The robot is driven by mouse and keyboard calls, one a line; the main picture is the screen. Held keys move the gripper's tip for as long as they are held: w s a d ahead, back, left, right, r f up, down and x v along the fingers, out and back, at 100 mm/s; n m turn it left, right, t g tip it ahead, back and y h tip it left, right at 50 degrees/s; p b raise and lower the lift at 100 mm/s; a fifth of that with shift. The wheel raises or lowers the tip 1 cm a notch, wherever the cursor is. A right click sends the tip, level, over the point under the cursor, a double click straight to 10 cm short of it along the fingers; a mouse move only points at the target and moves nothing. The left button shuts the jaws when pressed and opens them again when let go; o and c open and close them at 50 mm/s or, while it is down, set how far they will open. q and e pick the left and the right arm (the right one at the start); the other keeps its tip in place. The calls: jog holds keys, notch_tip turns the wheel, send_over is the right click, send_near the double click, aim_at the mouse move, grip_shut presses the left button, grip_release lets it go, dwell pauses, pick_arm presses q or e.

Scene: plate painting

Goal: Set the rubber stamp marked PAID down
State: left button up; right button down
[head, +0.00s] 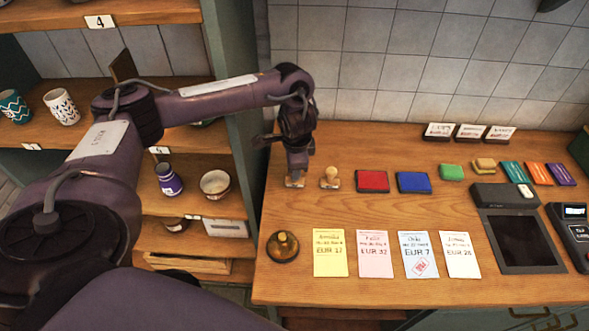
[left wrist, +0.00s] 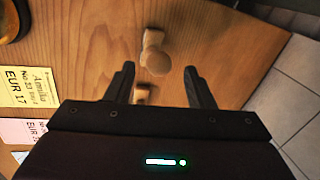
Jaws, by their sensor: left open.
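A wooden-handled stamp (head: 295,182) stands on the table under my left gripper (head: 297,163), which hides its upper part in the head view. In the left wrist view this stamp (left wrist: 153,52) is just beyond the tips of my left gripper (left wrist: 161,76), which is open with nothing clamped in it. A second wooden stamp (head: 330,178) stands upright just to the right; part of it (left wrist: 142,95) shows between the fingers lower in the wrist view. No lettering on either stamp is readable, so I cannot tell which is PAID. My right gripper is not in view.
Red (head: 372,181) and blue (head: 413,182) pads lie to the right. Several price slips lie in front, including a yellow one (head: 329,253); the pale blue one (head: 421,254) bears a red mark. A brass bell (head: 283,246) is at the front left. A shelf unit (head: 232,120) stands left.

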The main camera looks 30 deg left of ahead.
pick_arm(q)
jog(key=p+v, duration=0.3)
jog(key=v, duration=0.4)
jog(key=shift+r, duration=0.4)
jog(key=shift+s, duration=0.1)
jog(key=shift+d+f, duration=0.1)
